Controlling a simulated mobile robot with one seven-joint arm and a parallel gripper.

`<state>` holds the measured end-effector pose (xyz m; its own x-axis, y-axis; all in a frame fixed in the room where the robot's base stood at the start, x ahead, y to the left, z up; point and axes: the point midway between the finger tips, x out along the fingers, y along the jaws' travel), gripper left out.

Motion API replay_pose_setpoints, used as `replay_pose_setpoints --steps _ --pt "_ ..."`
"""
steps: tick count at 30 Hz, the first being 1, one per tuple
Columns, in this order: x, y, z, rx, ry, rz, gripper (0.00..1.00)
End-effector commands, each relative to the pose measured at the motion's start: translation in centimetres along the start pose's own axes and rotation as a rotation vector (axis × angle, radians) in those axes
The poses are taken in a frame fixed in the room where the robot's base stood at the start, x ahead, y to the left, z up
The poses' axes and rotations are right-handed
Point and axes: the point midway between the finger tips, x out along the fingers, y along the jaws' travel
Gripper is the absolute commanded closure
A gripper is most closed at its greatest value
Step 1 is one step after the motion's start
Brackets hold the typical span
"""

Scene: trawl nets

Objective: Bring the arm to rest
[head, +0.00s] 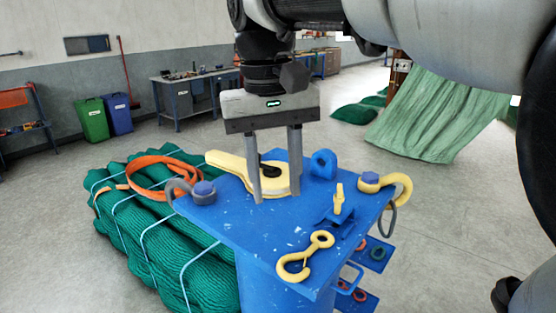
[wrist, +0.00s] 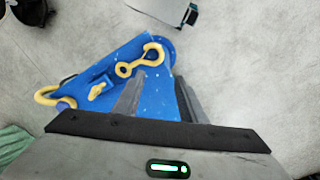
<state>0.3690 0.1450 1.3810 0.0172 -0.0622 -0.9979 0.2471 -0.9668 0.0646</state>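My gripper (head: 276,196) points down over the blue table (head: 225,222) in the head view. Its two fingers stand apart, and nothing shows between them in the wrist view (wrist: 159,88) but blue tabletop. In the head view a yellow pulley block (head: 230,163) with a black centre lies on the table, partly hidden by the fingers. I cannot tell how high the fingertips are above it. The rest of my arm reaches in from the upper right.
A yellow hook (head: 293,268), a yellow cleat (head: 338,199) and a blue lug (head: 323,163) are on the tabletop. Shackles sit at its corners. A green net bundle (head: 170,240) with an orange strap (head: 160,172) lies left.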

Motion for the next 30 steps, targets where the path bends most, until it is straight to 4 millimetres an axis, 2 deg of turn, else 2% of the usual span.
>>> replay_pose_setpoints --steps 4,7,12,18,23,30 --pt "0.6 1.4 1.4 0.028 0.044 0.01 0.62" --pt "2.0 3.7 3.6 0.073 0.123 0.019 0.62" --pt "5.9 8.0 8.4 0.167 0.29 0.02 0.62" --pt "10.3 10.4 12.3 0.241 0.437 0.005 0.62" --pt "11.7 10.9 13.2 0.261 0.481 -0.001 0.62" --pt "11.8 10.9 13.2 0.261 0.481 -0.001 0.62"
